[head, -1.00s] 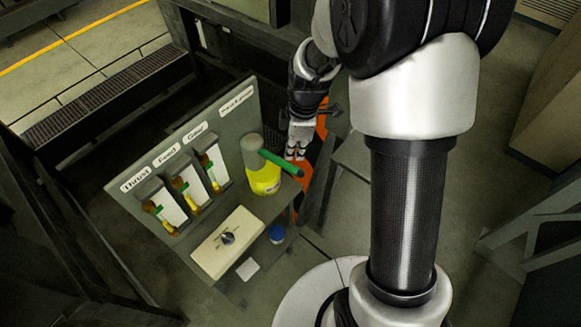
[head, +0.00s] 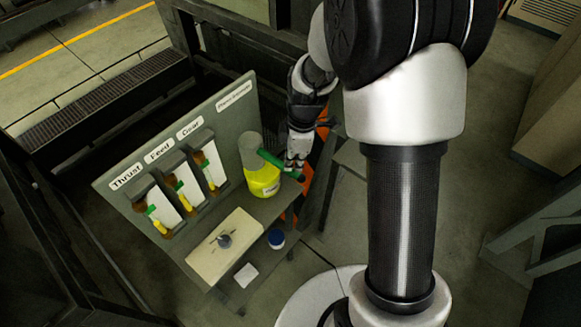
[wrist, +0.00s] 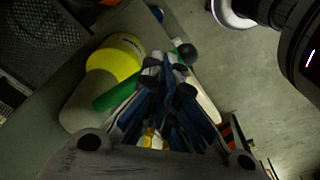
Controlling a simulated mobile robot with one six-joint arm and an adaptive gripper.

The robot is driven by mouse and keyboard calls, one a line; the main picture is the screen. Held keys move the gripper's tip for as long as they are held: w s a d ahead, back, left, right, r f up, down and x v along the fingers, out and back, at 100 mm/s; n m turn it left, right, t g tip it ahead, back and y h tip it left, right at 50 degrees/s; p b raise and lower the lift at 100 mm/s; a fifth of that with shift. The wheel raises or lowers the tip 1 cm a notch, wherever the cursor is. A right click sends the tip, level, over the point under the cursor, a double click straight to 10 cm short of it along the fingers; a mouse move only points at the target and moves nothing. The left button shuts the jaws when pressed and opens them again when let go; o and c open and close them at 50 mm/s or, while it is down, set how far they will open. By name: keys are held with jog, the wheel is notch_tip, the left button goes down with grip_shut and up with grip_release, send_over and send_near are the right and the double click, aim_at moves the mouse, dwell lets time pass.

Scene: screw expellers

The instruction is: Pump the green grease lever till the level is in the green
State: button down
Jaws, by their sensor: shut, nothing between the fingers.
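The green lever (head: 271,158) sticks out from the pump with the yellow reservoir (head: 263,183) and grey upper part. My gripper (head: 294,172) is shut and empty, at the lever's outer end. In the wrist view, my gripper's fingers (wrist: 165,75) cross in front of the lever (wrist: 118,93), whose end shows beyond them; contact cannot be told. Three gauges labelled Thrust (head: 157,211), Feed (head: 182,188) and Gear (head: 209,168) show green and yellow parts; their exact levels are too small to read.
A blue-capped jar (head: 276,238) and a white card (head: 246,275) are on the bench. Dark rails stand behind and left; open floor lies right.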

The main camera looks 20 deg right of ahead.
jog(key=shift+f+b, duration=0.35)
jog(key=shift+f, duration=0.4)
jog(key=shift+r, duration=0.1)
jog(key=shift+d, duration=0.1)
jog(key=d, duration=0.1)
jog(key=d+r, duration=0.1)
jog(key=shift+s+d, duration=0.3)
jog(key=shift+d, duration=0.05)
notch_tip(320, 180, up, 12)
jog(key=d, duration=0.1)
jog(key=shift+s, duration=0.15)
jog(key=shift+d, duration=0.1)
dwell(0.5)
